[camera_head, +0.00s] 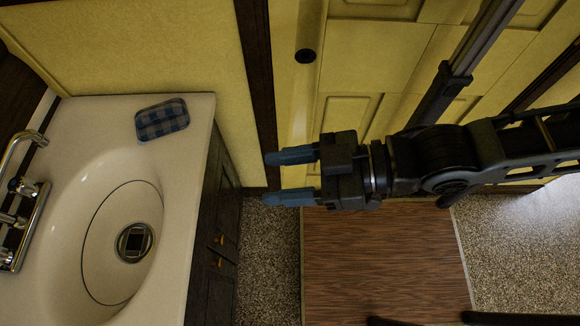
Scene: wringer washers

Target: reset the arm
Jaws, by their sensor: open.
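My gripper (291,177) is in the middle of the head view, at the end of my dark arm, which reaches in from the right. Its two blue fingers point left and stand apart, with nothing between them. It hangs in the air to the right of the sink counter, in front of a yellow panelled door, and touches nothing that I can see.
A white sink counter (188,115) fills the left, with a chrome faucet (33,205) and a drain (134,242). A blue checkered sponge or cloth (162,119) lies on its back corner. Dark cabinet doors (215,220) face my gripper. A brown mat (385,255) lies on the speckled floor.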

